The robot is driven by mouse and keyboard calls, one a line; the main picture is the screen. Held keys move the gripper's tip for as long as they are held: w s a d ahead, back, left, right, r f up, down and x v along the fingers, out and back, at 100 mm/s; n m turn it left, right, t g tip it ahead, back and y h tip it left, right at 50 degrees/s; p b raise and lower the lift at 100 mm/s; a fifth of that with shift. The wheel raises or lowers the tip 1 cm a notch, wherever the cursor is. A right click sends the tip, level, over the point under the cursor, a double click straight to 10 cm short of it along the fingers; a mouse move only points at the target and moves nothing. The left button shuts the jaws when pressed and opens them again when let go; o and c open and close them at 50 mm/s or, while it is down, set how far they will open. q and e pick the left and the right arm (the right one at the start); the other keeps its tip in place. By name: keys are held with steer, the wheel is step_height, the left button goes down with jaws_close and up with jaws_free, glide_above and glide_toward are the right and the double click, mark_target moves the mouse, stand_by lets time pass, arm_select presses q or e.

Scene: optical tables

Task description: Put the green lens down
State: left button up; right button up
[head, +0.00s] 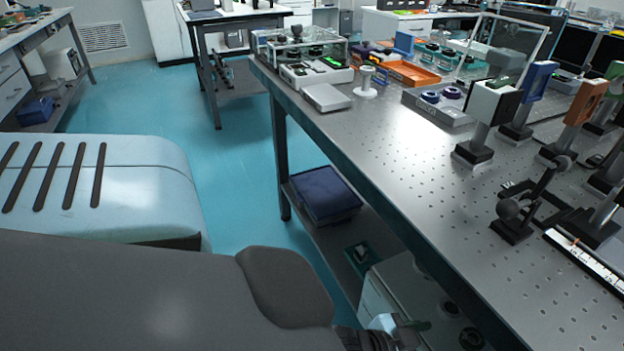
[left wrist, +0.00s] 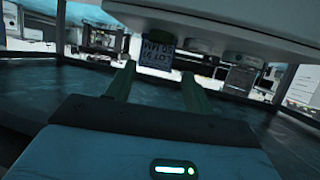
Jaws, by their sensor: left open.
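My left gripper (head: 405,328) is low at the bottom of the head view, beside the near edge of the optical table. In the left wrist view its two dark green fingers (left wrist: 158,78) stand apart with nothing visibly held between them. A dark label with pale print (left wrist: 158,53) shows beyond the fingertips. I cannot pick out the green lens for certain. Several teal-ringed round pieces (head: 432,52) sit far back on the table, too small to tell apart. My right gripper is not in view.
The perforated optical table (head: 400,135) carries post-mounted optics (head: 490,105) at right and a scale (head: 325,97) at its far end. A blue bin (head: 323,195) is on the shelf below. Bare tabletop lies along the near edge. Open floor (head: 225,170) is at left.

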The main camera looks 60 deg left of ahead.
arm_select(q)
steer(key=s+a+f+g, duration=0.1)
steer(key=s+f, duration=0.3)
steer(key=s, duration=0.8)
steer(key=s+a+f+g, duration=0.1)
steer(key=s+f+g, duration=0.2)
steer(key=s, duration=0.9)
steer(key=s+f+g+y, duration=0.1)
steer(key=s+f+g, duration=0.2)
steer(key=s, duration=0.9)
step_height(320, 180, down, 4)
steer(key=shift+a+r+n, duration=0.1)
steer(key=shift+a+n, duration=0.2)
steer(key=shift+a, duration=0.1)
steer(key=shift+o, duration=1.9)
steer(key=shift+w, duration=0.1)
